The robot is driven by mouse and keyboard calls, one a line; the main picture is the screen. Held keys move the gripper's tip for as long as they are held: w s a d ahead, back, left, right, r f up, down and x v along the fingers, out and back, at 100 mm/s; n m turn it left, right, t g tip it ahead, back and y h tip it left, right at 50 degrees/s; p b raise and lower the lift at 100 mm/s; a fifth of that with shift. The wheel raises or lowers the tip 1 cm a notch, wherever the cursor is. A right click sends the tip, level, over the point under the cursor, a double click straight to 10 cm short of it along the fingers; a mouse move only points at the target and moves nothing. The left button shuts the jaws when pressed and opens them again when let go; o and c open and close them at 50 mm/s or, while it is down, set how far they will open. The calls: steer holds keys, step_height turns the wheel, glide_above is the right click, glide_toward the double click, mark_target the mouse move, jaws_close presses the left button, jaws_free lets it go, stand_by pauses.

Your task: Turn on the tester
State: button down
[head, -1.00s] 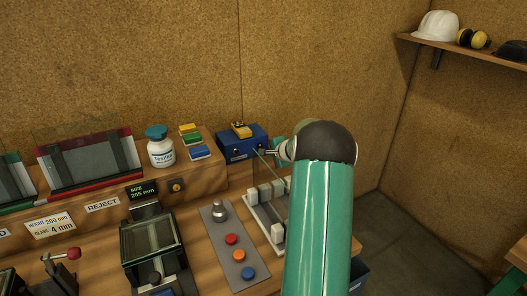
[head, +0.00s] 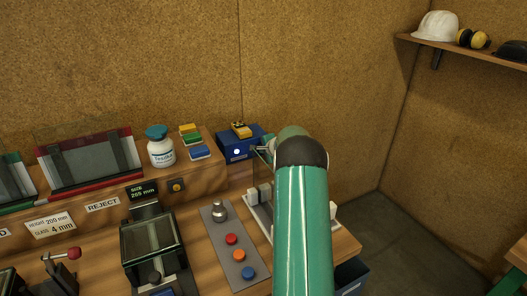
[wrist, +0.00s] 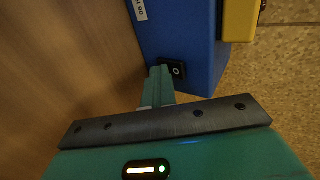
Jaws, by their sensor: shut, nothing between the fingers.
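The tester seems to be the blue box (head: 238,148) at the back right of the bench. A round spot on its front shows bright white. In the wrist view the blue box (wrist: 185,35) fills the upper middle, with a black rocker switch (wrist: 173,72) marked with a circle. My gripper (wrist: 160,72) is shut and empty, its fingertips right at the switch's left edge; I cannot tell whether they touch it. In the head view my gripper (head: 264,149) shows small beside the box's right front, partly hidden by my arm.
A yellow item (head: 240,130) lies on the blue box. A white rack (head: 258,219) stands in front, partly covered by my arm. A panel with coloured buttons (head: 231,250), a white bottle (head: 160,150) and coloured blocks (head: 192,139) are to the left.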

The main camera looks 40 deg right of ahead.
steer(key=shift+r, duration=0.1)
steer(key=shift+r, duration=0.75)
steer(key=shift+s+f, duration=0.1)
